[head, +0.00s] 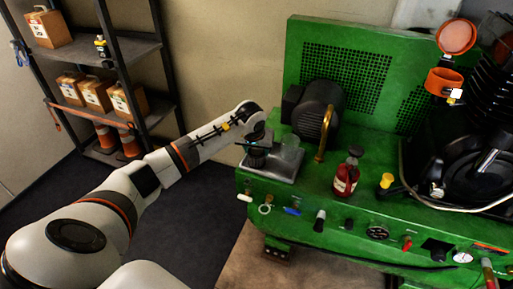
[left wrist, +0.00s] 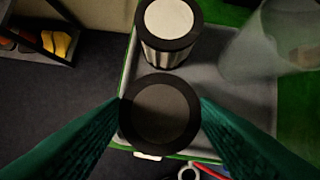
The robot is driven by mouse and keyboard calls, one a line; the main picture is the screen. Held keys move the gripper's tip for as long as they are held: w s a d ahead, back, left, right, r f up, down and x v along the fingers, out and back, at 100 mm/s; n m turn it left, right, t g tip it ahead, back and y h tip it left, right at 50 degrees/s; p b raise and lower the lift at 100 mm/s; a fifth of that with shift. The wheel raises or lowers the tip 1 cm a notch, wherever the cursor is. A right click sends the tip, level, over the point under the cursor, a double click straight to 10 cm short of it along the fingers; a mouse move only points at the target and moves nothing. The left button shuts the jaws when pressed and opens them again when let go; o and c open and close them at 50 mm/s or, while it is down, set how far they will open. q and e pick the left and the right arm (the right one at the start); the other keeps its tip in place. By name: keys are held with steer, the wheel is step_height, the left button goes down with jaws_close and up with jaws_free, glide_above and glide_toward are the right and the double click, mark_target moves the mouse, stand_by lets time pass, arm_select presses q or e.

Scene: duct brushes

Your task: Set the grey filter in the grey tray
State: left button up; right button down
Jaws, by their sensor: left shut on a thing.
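The grey filter (left wrist: 160,114) is a dark round piece with a black rim, seen end-on between the two green fingers in the left wrist view. My left gripper (left wrist: 160,125) is shut on it. In the head view the left gripper (head: 258,152) is over the left end of the grey tray (head: 284,175), a shallow tray on the green machine. The wrist view shows the tray (left wrist: 245,118) under and around the filter. I cannot tell whether the filter touches the tray floor. My right gripper is not in view.
A second filter (left wrist: 168,22), white-topped with pleated sides, stands in the tray just beyond the held one. A pale see-through shape (left wrist: 265,45) is at the tray's right. A red bottle (head: 346,176) and a motor (head: 318,110) stand on the machine (head: 330,215).

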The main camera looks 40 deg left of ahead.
arm_select(q)
steer(key=shift+f, duration=0.2)
steer(key=o, duration=1)
steer(key=shift+c, duration=0.2)
steer(key=shift+r, duration=0.1)
steer(key=shift+s+r, duration=0.1)
steer(key=shift+r, duration=0.45)
steer(key=v, duration=1.1)
steer(key=shift+s, duration=0.2)
